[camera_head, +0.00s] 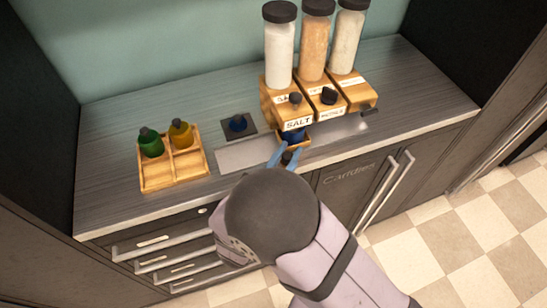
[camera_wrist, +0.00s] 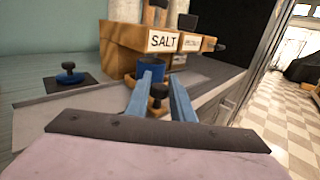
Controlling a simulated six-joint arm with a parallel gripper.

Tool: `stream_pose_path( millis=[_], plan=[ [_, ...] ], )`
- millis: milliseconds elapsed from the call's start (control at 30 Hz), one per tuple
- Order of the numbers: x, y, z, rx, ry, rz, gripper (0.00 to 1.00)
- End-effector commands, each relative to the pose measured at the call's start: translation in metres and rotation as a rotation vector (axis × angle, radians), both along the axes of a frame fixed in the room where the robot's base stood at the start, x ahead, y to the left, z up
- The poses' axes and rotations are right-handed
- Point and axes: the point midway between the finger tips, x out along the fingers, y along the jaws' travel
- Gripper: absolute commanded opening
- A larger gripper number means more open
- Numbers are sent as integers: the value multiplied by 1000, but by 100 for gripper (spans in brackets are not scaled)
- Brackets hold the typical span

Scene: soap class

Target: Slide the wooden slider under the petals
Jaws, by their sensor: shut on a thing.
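The wooden slider (camera_head: 306,143) carries a blue cup (camera_head: 293,135) and sits on the metal track, at the front of the SALT dispenser (camera_head: 298,120). The cup also shows in the wrist view (camera_wrist: 151,70). My gripper (camera_head: 286,156) is shut on the slider's dark knob (camera_wrist: 158,91), its blue fingers on either side. The middle dispenser, whose small label seems to read PETALS (camera_head: 331,113), stands to the right of the slider, below the orange-tinted jar (camera_head: 316,45). Much of the slider is hidden by the fingers and cup.
The metal track (camera_head: 240,154) runs left and right along the counter front (camera_head: 105,150). A third dispenser (camera_head: 357,95) stands at the right. A dark pad with a blue-based stamp (camera_head: 237,123) and a wooden tray (camera_head: 180,184) with green and yellow bottles lie left.

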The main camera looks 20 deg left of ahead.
Motion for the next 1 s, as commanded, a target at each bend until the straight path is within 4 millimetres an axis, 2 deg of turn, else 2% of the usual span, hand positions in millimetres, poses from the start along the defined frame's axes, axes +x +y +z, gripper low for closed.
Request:
stream_pose_path(
  millis=[33, 100, 300, 467, 767, 800, 833, 867, 1000],
  plan=[
    [12, -13, 1, -2, -2, -10, 0],
    [24, -25, 1, -2, -2, -10, 0],
    [52, -52, 1, 2, -3, -7, 0],
    [60, -61, 1, 3, -3, -2, 0],
    [61, -61, 2, 4, -3, 0, 0],
    [61, -61, 2, 4, -3, 0, 28],
    [61, -61, 2, 3, -3, 0, 36],
    [61, -61, 2, 3, -3, 0, 40],
    [61, -61, 1, 2, -2, 0, 40]
  ],
)
